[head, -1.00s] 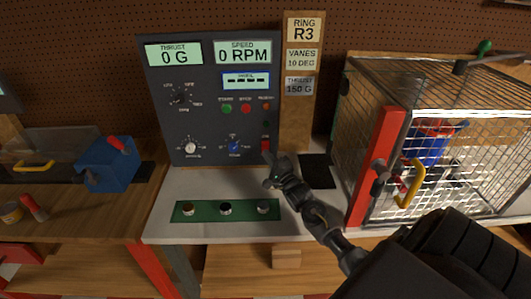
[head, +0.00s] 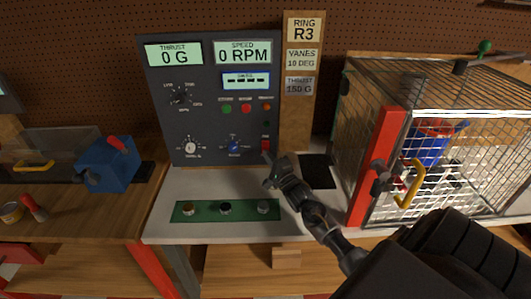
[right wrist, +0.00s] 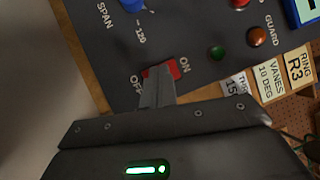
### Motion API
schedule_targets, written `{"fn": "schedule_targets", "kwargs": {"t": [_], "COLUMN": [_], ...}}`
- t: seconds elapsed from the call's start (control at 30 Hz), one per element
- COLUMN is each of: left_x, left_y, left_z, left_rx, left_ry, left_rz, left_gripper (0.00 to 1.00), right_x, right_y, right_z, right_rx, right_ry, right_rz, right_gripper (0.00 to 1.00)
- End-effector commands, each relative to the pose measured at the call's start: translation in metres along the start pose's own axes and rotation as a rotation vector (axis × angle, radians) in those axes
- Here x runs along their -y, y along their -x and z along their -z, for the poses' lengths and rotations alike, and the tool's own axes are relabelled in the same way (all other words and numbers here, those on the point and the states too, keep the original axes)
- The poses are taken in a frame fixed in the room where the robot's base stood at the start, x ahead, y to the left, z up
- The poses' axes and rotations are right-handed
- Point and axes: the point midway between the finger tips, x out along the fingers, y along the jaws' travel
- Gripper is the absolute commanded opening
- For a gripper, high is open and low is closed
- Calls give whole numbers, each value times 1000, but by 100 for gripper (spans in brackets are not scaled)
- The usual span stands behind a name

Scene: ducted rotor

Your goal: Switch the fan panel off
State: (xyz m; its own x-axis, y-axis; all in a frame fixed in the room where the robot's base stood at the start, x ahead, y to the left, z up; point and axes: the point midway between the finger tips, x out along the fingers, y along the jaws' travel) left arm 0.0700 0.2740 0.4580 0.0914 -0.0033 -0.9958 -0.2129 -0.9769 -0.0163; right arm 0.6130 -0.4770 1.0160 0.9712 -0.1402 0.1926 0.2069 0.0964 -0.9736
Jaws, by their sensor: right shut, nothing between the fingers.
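The dark fan panel (head: 210,125) stands upright at the back of the bench in the head view. Its displays read 0 G and 0 RPM. The red switch (head: 265,144) is at its lower right. In the right wrist view the red switch (right wrist: 174,68) lies between the ON and OFF labels. My right gripper (head: 268,158) is shut and empty, its tips just below the switch in the head view. In the right wrist view its fingertips (right wrist: 158,76) overlap the OFF side of the switch; contact is hard to tell. My left gripper is out of view.
A wire cage (head: 440,140) with a red post and yellow handle stands at the right. A green strip with several knobs (head: 225,210) lies in front of the panel. A blue box (head: 108,165) sits on the left bench.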

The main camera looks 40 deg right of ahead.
Motion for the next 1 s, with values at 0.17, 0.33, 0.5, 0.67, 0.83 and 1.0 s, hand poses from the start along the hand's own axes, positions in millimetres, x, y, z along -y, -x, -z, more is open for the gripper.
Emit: {"fn": "schedule_targets", "kwargs": {"t": [0.17,0.33,0.5,0.67,0.83,1.0], "left_x": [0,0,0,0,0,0], "left_y": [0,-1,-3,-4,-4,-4], "left_z": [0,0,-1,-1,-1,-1], "left_rx": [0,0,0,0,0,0], "left_ry": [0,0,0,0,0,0], "left_rz": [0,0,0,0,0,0], "left_gripper": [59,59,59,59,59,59], "right_x": [0,-1,-3,-4,-4,-4], "right_y": [0,-1,-4,-6,-6,-6], "right_z": [0,1,4,5,5,5], "right_rx": [0,0,-1,0,0,0], "right_ry": [0,0,0,0,0,0], "right_rz": [0,0,1,0,0,0], "right_gripper": [0,0,0,0,0,0]}}
